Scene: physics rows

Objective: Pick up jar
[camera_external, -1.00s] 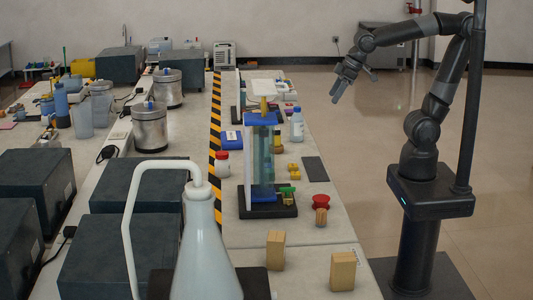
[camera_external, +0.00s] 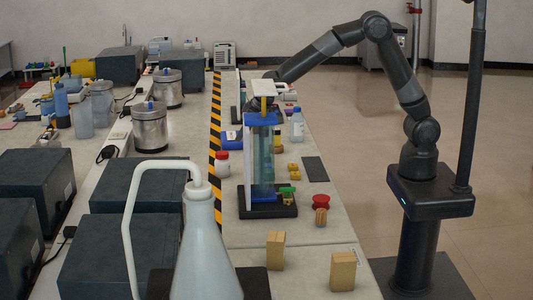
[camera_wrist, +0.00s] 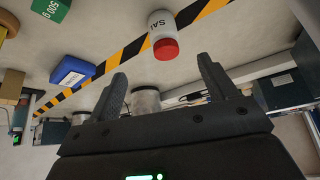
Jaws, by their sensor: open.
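The jar (camera_wrist: 161,25) is white with a red lid and dark lettering. In the wrist view it is at the top centre, beyond and between my fingertips, not touching them. In the external view the jar (camera_external: 222,166) stands on the bench just right of the striped tape, left of the glass column apparatus. My gripper (camera_wrist: 164,80) is open and empty, with its two fingers spread wide. In the external view my arm reaches over the bench, and the gripper is mostly hidden behind the top of the apparatus.
The glass column apparatus (camera_external: 263,165) stands close right of the jar. A blue box (camera_wrist: 72,72) lies near the jar, beside the black-and-yellow tape (camera_wrist: 132,50). A green block marked 500 g (camera_wrist: 50,8) is at the wrist view's top left.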

